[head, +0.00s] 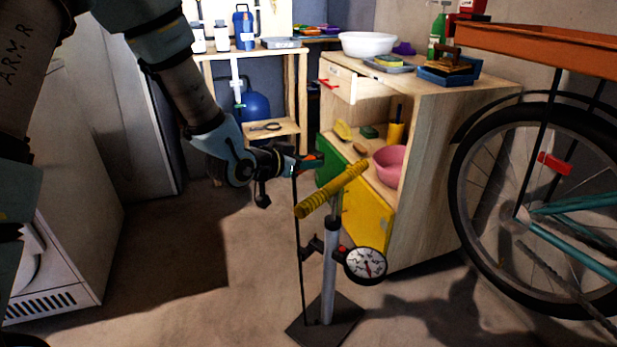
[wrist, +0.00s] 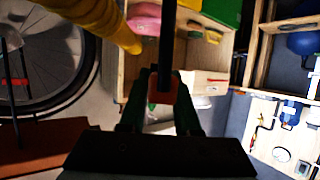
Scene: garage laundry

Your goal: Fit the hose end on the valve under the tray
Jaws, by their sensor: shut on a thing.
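My gripper (head: 300,164) is out in front of the open cabinet, just behind the yellow pump handle. It is shut on the hose end (wrist: 160,88), a black piece with an orange part between the fingers. The black hose (head: 298,240) hangs from it to the base of the floor pump (head: 330,275). The orange tray (head: 540,50) is at the upper right, above the bicycle wheel (head: 461,205). The gripper is well to the left of both. I cannot make out the valve in either view. The wheel also shows at the left of the wrist view (wrist: 82,60).
The pump's yellow handle (head: 332,190) and gauge (head: 366,265) stand between gripper and wheel. The wooden cabinet (head: 430,190) has an open drawer (head: 340,85) and a pink bowl (head: 388,165). A shelf with blue jugs stands behind.

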